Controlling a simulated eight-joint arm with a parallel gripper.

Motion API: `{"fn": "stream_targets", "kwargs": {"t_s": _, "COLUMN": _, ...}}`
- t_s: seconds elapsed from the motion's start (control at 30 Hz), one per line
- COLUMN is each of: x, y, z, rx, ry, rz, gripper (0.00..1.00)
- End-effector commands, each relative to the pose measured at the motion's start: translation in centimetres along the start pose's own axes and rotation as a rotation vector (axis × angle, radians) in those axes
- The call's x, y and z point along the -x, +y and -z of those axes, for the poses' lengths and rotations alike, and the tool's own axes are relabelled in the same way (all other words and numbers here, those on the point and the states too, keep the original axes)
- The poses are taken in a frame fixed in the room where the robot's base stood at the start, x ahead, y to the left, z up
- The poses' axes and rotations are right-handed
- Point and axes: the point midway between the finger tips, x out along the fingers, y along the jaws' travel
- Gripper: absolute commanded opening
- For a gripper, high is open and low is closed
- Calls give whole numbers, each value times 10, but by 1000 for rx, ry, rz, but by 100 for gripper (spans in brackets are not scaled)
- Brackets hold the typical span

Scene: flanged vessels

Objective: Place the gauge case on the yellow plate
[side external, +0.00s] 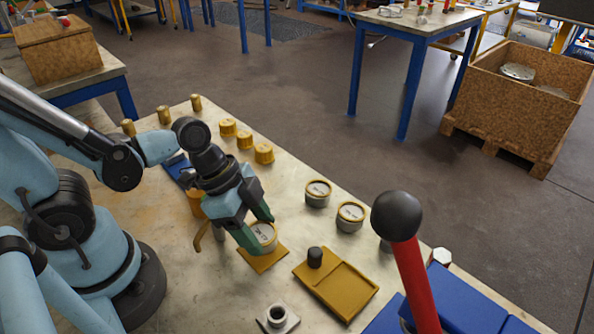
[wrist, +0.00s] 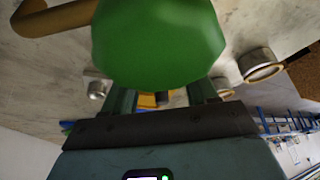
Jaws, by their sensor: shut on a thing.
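A small square yellow plate (side external: 259,262) lies on the bench directly below the case. The case appears over the plate, low down; I cannot tell whether they touch.
Two more gauge cases (side external: 318,193) (side external: 350,216) stand to the right. A larger yellow tray (side external: 345,294) with a black knob (side external: 315,257) lies right of the plate. A flanged metal piece (side external: 277,316) is in front. A red lever (side external: 416,280) with a black ball rises at right.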

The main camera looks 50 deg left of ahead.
Motion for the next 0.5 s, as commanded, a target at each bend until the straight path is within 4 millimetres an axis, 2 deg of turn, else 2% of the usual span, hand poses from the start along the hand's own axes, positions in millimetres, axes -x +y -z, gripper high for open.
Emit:
{"fn": "stream_targets", "kwargs": {"t_s": 0.2, "x": -13, "y": 0, "z": -5, "rx": 0, "ry": 0, "rz": 0, "gripper": 20}}
{"fn": "stream_targets", "kwargs": {"t_s": 0.5, "x": -17, "y": 1, "z": -8, "rx": 0, "ry": 0, "rz": 0, "gripper": 20}}
